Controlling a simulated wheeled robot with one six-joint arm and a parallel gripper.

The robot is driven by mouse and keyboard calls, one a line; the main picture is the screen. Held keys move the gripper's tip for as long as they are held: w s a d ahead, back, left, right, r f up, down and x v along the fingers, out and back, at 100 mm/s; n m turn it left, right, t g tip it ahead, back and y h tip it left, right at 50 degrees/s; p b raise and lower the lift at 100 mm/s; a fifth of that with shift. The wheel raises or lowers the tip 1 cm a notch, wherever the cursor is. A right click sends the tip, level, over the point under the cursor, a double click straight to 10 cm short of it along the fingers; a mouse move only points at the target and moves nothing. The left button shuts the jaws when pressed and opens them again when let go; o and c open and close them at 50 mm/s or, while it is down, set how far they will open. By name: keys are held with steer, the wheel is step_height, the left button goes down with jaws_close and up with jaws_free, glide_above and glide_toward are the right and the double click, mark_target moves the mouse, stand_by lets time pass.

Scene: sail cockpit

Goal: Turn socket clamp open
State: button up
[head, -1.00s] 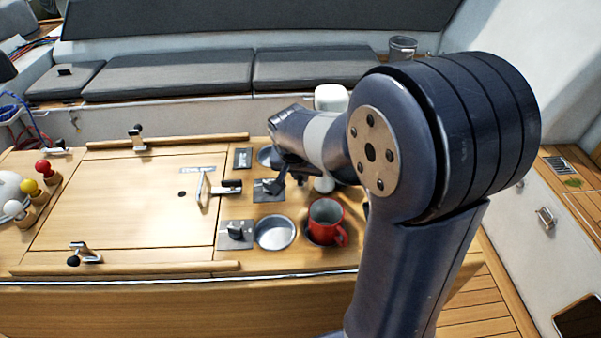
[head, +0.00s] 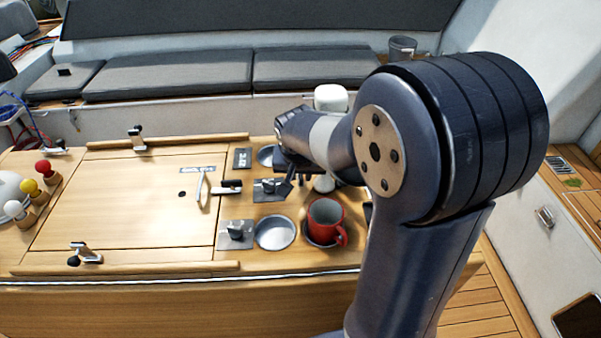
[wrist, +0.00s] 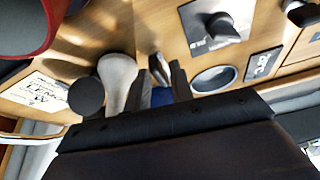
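I cannot tell for sure which fitting is the socket clamp. A grey plate with a black turn knob (head: 268,187) lies on the table beside my gripper; it also shows in the wrist view (wrist: 220,26). My gripper (wrist: 160,82) points down at the table, with its two dark fingers apart. A small metal-tipped piece (wrist: 158,66) and something blue (wrist: 161,97) show between the fingers; I cannot tell whether they touch. A pale rounded handle (wrist: 118,74) with a black round end (wrist: 86,97) is just left of the fingers. My wrist hides part of this area.
A red mug (head: 325,218) stands close to my arm, near an empty round recess (head: 275,233). A second plate with a black knob (head: 236,233) lies at the front. A white container (head: 330,98) is behind my arm. The wooden hatch lid (head: 130,205) is mostly clear.

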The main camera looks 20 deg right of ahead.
steer(key=shift+o, duration=0.9)
steer(key=v, duration=1)
steer(key=shift+r+b, duration=0.3)
steer(key=shift+r, duration=0.1)
steer(key=shift+s, duration=0.15)
steer(key=x, duration=1.1)
steer(key=shift+s+p, duration=0.1)
steer(key=shift+p, duration=0.2)
steer(key=shift+m, duration=0.3)
